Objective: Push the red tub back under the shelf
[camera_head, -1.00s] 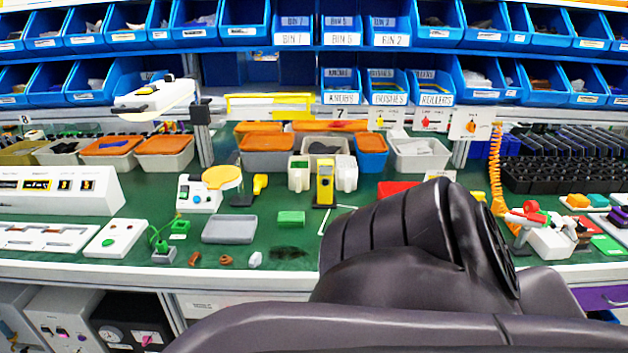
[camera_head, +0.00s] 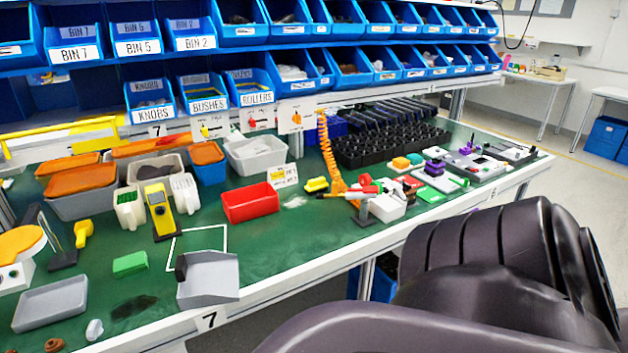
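The red tub (camera_head: 250,203) is a small open-topped box standing upright on the green bench top, in front of the shelf (camera_head: 190,123) with its blue bins. Its inside looks empty. A dark link of my arm fills the lower right of the view, clear of the tub. Neither gripper shows, and nothing of mine touches the tub.
A light grey bin (camera_head: 258,156) stands behind the tub, and a yellow device (camera_head: 160,212) to its left. A grey scoop-shaped tray (camera_head: 207,279) sits at the bench's front edge. An orange coiled hose (camera_head: 328,155) hangs to the right. Bare green bench lies in front of the tub.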

